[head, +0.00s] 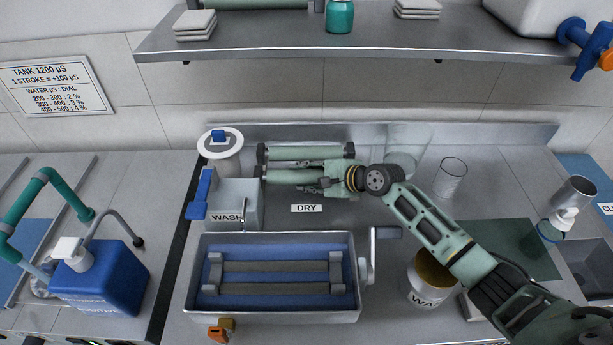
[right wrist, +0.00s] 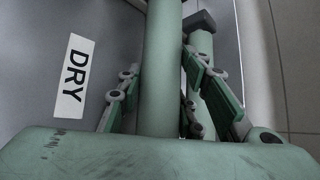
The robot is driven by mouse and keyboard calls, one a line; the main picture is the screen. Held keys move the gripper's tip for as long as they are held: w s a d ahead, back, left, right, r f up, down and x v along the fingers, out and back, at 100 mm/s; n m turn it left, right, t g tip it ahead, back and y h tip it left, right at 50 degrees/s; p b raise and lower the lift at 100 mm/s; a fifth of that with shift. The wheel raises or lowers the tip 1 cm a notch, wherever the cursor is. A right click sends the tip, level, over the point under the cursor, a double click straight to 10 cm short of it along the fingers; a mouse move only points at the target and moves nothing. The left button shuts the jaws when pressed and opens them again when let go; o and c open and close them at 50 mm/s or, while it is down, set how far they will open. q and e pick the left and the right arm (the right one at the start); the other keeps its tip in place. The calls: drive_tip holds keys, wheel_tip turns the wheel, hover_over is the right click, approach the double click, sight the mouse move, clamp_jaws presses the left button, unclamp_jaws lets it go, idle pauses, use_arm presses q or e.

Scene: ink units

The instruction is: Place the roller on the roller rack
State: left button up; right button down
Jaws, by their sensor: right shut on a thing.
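A pale green roller (head: 290,176) lies lengthwise left to right behind the DRY label (head: 306,208). My right gripper (head: 330,180) is shut on it near its right part. In the right wrist view the held roller (right wrist: 162,65) runs between the two fingers and out of the top edge. A second green roller (head: 305,152) with dark ends lies parallel just behind it; its dark end (right wrist: 200,20) also shows in the right wrist view. The roller rack cannot be told apart from the rollers and gripper. Whether the held roller touches a support is unclear. My left gripper is out of view.
A metal tray (head: 275,317) with a hand crank (head: 375,255) stands in front. A WASH box (head: 235,205) and a white-lidded container (head: 220,150) stand left. Clear glasses (head: 450,177) stand right. A shelf (head: 370,42) hangs above the back wall.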

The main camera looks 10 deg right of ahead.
drive_tip(key=c, duration=1.5)
unclamp_jaws()
drive_tip(key=shift+f, duration=0.1)
drive_tip(key=v, duration=1.2)
drive_tip(key=shift+b, duration=0.3)
